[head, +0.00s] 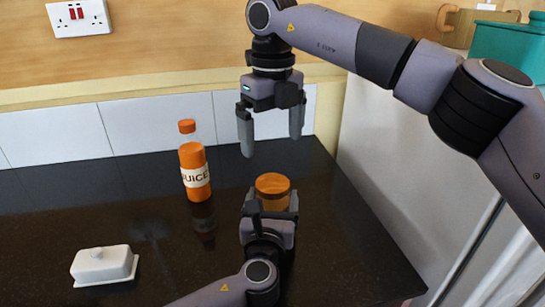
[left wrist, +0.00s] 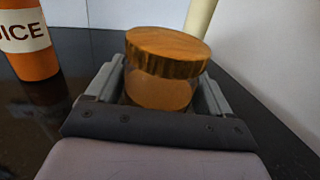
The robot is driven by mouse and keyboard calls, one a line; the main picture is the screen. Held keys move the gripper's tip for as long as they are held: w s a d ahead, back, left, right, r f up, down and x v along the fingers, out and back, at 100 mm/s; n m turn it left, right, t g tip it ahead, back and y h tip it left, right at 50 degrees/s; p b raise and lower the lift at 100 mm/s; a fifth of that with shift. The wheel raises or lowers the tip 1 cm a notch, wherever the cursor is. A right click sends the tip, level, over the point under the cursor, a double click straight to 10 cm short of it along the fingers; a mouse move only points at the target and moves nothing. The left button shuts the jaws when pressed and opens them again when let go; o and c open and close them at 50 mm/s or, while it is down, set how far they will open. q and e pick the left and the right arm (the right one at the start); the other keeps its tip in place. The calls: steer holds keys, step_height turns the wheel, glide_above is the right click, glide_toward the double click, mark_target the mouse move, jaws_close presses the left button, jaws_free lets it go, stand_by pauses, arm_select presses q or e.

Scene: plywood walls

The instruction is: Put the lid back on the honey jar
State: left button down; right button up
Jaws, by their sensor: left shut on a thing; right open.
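The honey jar (left wrist: 160,90) has an amber body and stands on the dark worktop; its body also shows in the head view (head: 275,204). The orange-brown, wood-grained lid (head: 272,183) is on top of the jar, and it shows in the left wrist view (left wrist: 167,50) over the jar's mouth. I cannot tell whether it is fully seated. My left gripper (head: 271,202) is shut on the jar's body, a finger on each side, below the lid. My right gripper (head: 271,147) is open and empty, pointing down above the lid, apart from it.
A juice bottle (head: 194,168) with an orange cap stands to the left of the jar. A white butter dish (head: 104,264) sits at the front left. The worktop (head: 80,205) ends at a right edge near the jar. A tiled wall (head: 60,133) is behind.

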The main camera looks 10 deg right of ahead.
step_height(320, 180, up, 2)
steer(key=shift+r, duration=0.2)
arm_select(q)
jaws_free()
steer(key=shift+v, duration=3.6)
steer(key=shift+f, duration=0.1)
